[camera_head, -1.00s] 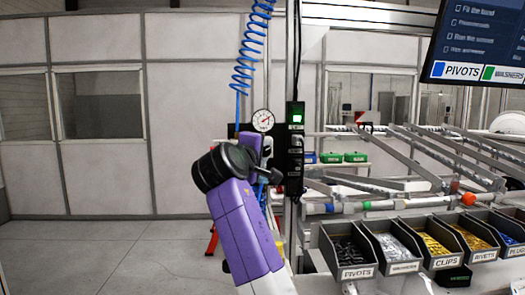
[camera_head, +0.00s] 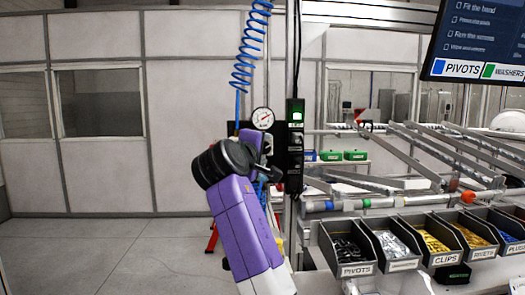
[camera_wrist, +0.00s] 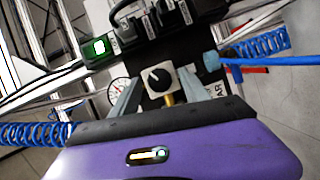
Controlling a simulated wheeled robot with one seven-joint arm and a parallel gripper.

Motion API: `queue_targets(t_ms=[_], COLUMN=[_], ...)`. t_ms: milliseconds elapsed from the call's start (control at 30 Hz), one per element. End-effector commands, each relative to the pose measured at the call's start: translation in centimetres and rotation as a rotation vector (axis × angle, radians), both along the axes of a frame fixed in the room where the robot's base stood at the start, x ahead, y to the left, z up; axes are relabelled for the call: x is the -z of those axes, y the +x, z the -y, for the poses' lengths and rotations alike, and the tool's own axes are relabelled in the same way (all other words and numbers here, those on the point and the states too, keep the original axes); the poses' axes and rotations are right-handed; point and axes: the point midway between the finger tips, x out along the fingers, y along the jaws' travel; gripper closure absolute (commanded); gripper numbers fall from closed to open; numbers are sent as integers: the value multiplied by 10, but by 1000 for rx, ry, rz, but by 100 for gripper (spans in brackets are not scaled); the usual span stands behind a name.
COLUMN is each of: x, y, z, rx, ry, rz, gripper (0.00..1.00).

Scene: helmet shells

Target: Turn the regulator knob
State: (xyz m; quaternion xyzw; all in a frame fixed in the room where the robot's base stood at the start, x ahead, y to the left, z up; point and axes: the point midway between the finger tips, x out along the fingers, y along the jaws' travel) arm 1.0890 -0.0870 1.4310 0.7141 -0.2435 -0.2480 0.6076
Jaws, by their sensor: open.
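The regulator knob (camera_wrist: 159,78) is a dark round knob with a pale mark, on a light square block in the wrist view. My gripper (camera_wrist: 160,80) is open, with one grey finger on each side of the knob and block. Gaps show between the fingers and the block, so it looks untouched; depth is hard to judge. In the head view my purple and black arm (camera_head: 240,215) reaches to the regulator panel (camera_head: 292,160) and hides the knob and my fingers. A round white pressure gauge (camera_head: 262,118) sits at the panel's upper left.
A blue coiled hose (camera_head: 250,50) hangs above the panel, and a blue hose (camera_wrist: 265,62) runs right in the wrist view. Labelled parts bins (camera_head: 355,268) and sloped metal rails (camera_head: 430,150) stand at the right. The floor at left is clear.

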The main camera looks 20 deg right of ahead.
Motion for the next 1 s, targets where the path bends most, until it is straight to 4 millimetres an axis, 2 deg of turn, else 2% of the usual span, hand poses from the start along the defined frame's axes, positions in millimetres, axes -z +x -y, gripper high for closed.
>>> queue_targets(t_ms=[500,667,1000], x=[-2,-3,-4], y=[-52,-58,-58], z=[-46,-50,-50], rx=[-3,0,0], ry=[-1,1,1], rz=[1,-1,-1], gripper=[46,46,46])
